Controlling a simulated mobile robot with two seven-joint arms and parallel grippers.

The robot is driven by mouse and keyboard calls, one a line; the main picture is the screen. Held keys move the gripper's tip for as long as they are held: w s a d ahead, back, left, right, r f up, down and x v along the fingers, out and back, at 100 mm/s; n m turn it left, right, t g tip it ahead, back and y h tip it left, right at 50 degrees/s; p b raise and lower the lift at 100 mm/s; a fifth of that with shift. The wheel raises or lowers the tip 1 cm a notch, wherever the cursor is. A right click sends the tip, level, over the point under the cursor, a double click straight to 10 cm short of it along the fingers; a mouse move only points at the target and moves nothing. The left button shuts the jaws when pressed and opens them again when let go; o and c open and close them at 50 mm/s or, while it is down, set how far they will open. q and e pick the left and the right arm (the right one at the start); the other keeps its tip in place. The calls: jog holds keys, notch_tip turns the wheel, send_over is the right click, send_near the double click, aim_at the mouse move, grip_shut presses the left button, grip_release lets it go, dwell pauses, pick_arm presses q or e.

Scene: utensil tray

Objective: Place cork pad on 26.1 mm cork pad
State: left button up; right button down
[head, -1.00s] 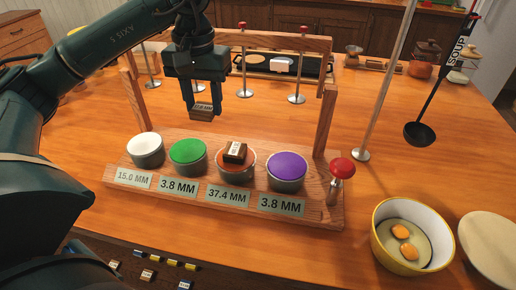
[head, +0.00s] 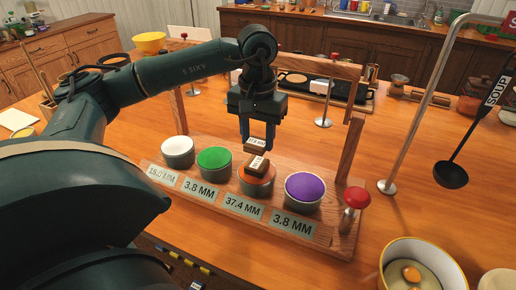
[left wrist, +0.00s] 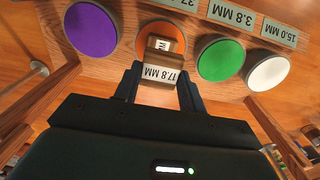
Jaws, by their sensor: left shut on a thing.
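My left gripper (head: 257,138) is shut on a small brown cork pad (head: 251,149), whose label reads 17.8 MM in the left wrist view (left wrist: 160,74). A second brown pad (head: 257,167) with a white label, too small to read, lies on the orange-topped round stand (head: 257,188). It also shows in the left wrist view (left wrist: 166,44). In the head view the held pad is just above and behind the lying pad; I cannot tell whether they touch. My right gripper is not in view.
White (head: 177,150), green (head: 214,160) and purple (head: 305,189) stands share the wooden rack, with labelled plates in front. Rack posts rise at both sides, under a top bar. A red knob (head: 356,197) stands at right.

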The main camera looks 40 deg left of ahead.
aim_at(257, 141)
pick_arm(q)
jog(key=shift+f, duration=1.85)
jog(key=shift+f, duration=0.1)
jog(key=shift+f, duration=0.15)
jog(key=o, duration=0.9)
notch_tip(257, 141, up, 12)
jog(key=shift+r, duration=0.25)
